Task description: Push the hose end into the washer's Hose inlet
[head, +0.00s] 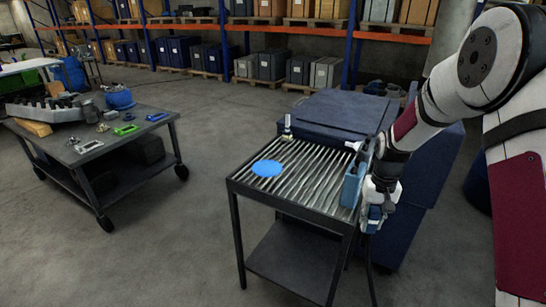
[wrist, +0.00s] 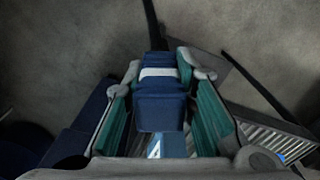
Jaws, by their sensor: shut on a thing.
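My gripper (head: 378,207) is at the right edge of the slatted table, low beside a light blue block (head: 353,184). In the wrist view its teal-padded fingers (wrist: 163,103) are shut on the dark blue hose end (wrist: 160,110), which has a white band. The dark hose (head: 370,270) hangs down below my gripper. The light blue block with a white mark also shows just beyond the hose end in the wrist view (wrist: 176,146). I cannot tell whether the two touch. No inlet opening is clearly visible.
The slatted table (head: 300,190) carries a blue disc (head: 267,168) and a small upright bottle-like item (head: 288,127). A grey cart (head: 75,150) with parts stands at the left. Open floor (head: 200,220) lies between them. Shelves with boxes line the back.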

